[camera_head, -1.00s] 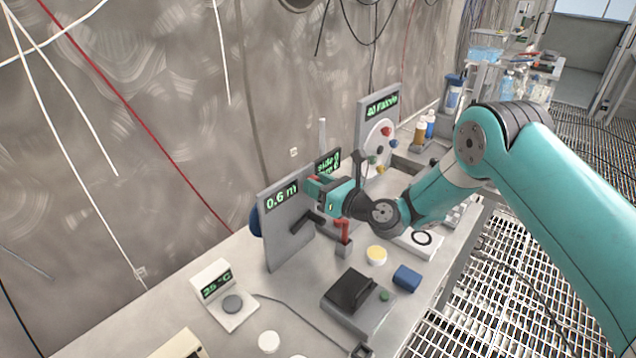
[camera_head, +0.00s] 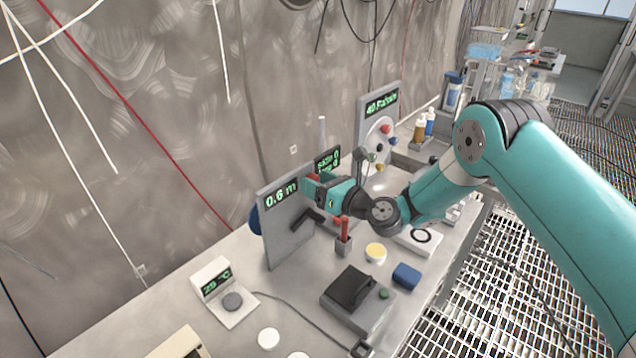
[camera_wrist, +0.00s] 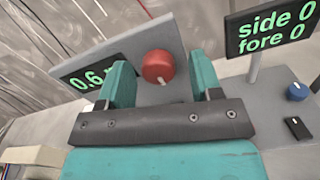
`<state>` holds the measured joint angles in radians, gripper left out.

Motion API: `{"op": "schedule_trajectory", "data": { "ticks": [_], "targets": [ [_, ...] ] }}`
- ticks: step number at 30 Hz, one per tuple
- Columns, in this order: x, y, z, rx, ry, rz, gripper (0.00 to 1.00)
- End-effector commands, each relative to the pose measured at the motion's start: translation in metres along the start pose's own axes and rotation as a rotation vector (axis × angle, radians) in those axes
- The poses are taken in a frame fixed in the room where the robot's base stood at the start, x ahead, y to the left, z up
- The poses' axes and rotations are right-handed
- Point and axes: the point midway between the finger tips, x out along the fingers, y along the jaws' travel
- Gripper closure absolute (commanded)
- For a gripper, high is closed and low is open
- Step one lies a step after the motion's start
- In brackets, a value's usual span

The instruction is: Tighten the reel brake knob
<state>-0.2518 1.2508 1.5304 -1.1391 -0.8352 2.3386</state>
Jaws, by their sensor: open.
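The round red knob (camera_wrist: 157,67) with a white mark sits on the face of the upright grey panel (camera_head: 287,230), which reads 0.6 m. The panel also shows in the wrist view (camera_wrist: 148,42). My gripper (camera_wrist: 162,78) is open, with one teal finger on each side of the knob. The knob shows between the fingers, and I cannot tell whether either finger touches it. In the head view my gripper (camera_head: 311,186) is close to the panel's right edge and hides most of the knob.
A black lever (camera_head: 308,219) sticks out from the panel below my gripper. A red-handled piece (camera_head: 343,230) stands close under my wrist. A dark sign (camera_wrist: 272,27) reading side 0, fore 0 stands to the right. A black box (camera_head: 352,290) is on the bench in front.

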Motion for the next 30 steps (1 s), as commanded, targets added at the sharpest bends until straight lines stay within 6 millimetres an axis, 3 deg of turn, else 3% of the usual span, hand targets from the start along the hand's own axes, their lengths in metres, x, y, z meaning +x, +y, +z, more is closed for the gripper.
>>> {"op": "schedule_trajectory", "data": {
  "ticks": [7,19,30],
  "targets": [
    [-0.012,-0.001,-0.002,0.001,0.002,-0.001,0.41],
    [-0.090,-0.003,-0.009,0.001,-0.002,-0.003,0.41],
    [-0.122,-0.003,-0.008,-0.002,-0.003,-0.003,0.41]
  ]
}}
